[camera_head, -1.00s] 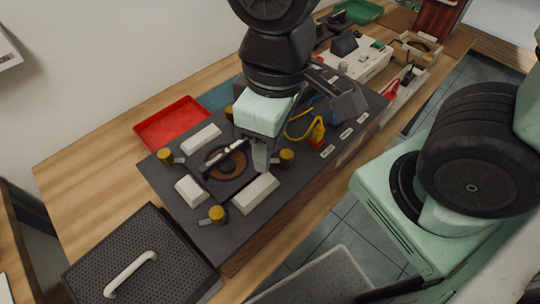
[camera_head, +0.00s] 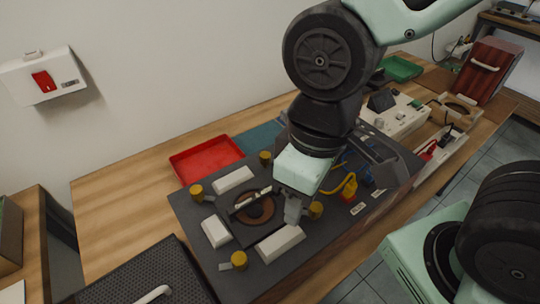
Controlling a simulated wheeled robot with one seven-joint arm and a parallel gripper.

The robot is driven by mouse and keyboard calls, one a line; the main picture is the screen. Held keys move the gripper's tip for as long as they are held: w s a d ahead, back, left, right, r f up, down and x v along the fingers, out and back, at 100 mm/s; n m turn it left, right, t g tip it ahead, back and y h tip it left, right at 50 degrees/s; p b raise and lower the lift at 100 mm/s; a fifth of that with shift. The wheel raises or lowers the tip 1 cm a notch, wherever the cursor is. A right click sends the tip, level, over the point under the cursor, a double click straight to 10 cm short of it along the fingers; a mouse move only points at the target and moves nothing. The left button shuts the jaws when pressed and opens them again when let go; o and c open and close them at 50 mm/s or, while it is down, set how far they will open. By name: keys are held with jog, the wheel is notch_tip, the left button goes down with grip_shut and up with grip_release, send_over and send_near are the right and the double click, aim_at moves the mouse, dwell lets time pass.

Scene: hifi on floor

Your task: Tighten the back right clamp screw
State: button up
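The dark clamp fixture (camera_head: 205,222) lies on the bench with several yellow-brown screw knobs around a central brown ring (camera_head: 254,208). The back right clamp screw (camera_head: 265,158) stands at the wall side, near the red tray, left of my arm's wrist. A second back knob (camera_head: 196,191) is at the left. The front knobs are at the lower left (camera_head: 240,260) and at the right (camera_head: 316,211).
Pale blocks (camera_head: 233,179) surround the ring. A red tray (camera_head: 207,158) lies behind the fixture. Yellow and blue cables (camera_head: 345,185) are to the right, with a cream-coloured device (camera_head: 398,119) beyond. A black perforated panel (camera_head: 140,272) fills the front left. The bench left of the tray is clear.

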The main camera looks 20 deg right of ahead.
jog(key=w+a+r+n+p, duration=0.15)
jog(key=w+r+n, duration=0.25)
jog(key=w+n, duration=0.45)
jog(key=n+p, duration=0.2)
jog(key=n, duration=0.7)
send_near(265, 154)
jog(key=shift+h, duration=0.3)
jog(key=f, duration=0.9)
jog(key=shift+a+b, duration=0.3)
jog(key=shift+b, duration=0.05)
grip_shut()
